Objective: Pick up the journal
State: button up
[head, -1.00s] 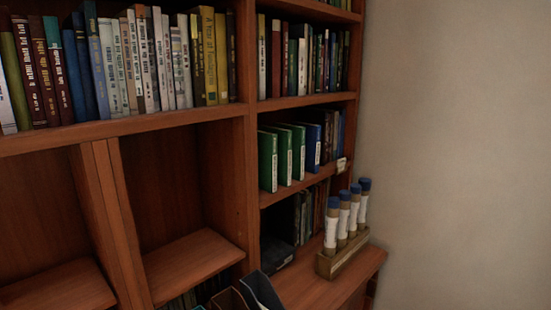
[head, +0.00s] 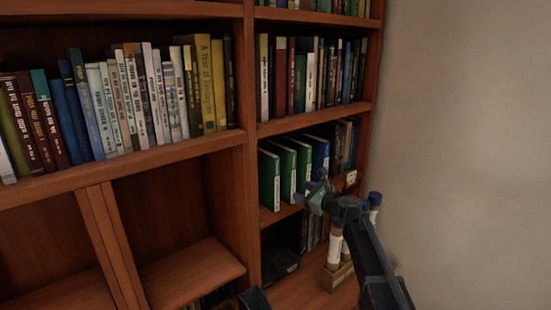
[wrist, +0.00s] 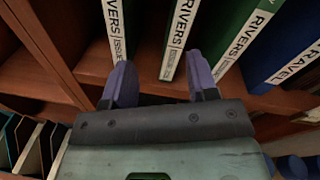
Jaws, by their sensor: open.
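Green volumes (head: 269,182) with white spine labels stand upright on a middle shelf, with a blue volume (head: 320,153) to their right. In the wrist view, three green spines read RIVERS and the blue spine (wrist: 282,28) reads TRAVEL. Which one is the journal I cannot tell from the labels. My gripper (wrist: 161,78) is open and empty, its two purple-grey fingers pointing at the shelf. The middle green volume (wrist: 177,30) lies ahead between the fingertips; contact is not clear. In the head view my gripper (head: 317,190) is in front of the shelf, beside the blue volume's lower part.
The shelf edge (wrist: 160,87) runs just beyond the gripper. Blue-capped tubes (head: 375,200) stand in a wooden rack (head: 337,275) below, partly behind my arm. A plain wall (head: 460,150) closes the right side.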

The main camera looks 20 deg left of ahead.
aim_at(287, 177)
jog(key=w+a+m, duration=0.1)
jog(key=w+a+m+t, duration=0.1)
jog(key=m, duration=0.1)
jog(key=w+a+r+m, duration=0.1)
jog(key=shift+w+a+m+t, duration=0.1)
jog(key=shift+a+m+t, duration=0.2)
jog(key=shift+a+m, duration=0.1)
jog(key=x, duration=0.5)
jog(key=shift+w+a+f, duration=0.1)
jog(key=shift+w+a, duration=0.1)
jog(key=shift+w, duration=0.15)
jog(key=shift+s, duration=0.15)
grip_shut()
